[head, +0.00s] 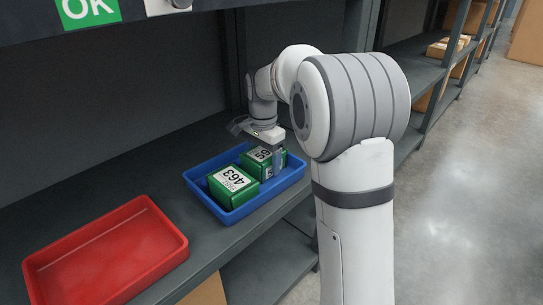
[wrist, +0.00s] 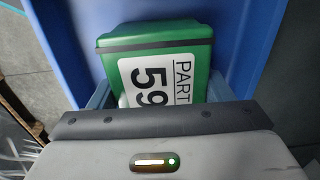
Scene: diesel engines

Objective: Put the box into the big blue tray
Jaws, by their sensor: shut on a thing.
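A green box with a white label reading 59 (wrist: 150,66) is between the fingers of my gripper (head: 267,158). In the head view this box (head: 277,154) is inside the blue tray (head: 249,206), toward its far right end. In the wrist view the blue tray (wrist: 245,40) surrounds the box, and the box's lower part is hidden by my gripper's body. My gripper is shut on this box from above. A second green box labelled 463 (head: 233,187) sits in the same tray, nearer the left. Whether the held box touches the tray floor cannot be told.
An empty red tray (head: 105,255) stands on the grey shelf (head: 160,190) to the left of the blue tray. A green OK sign (head: 88,10) hangs on the shelf edge above. Brown cartons (head: 447,47) stand on shelves at the back right.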

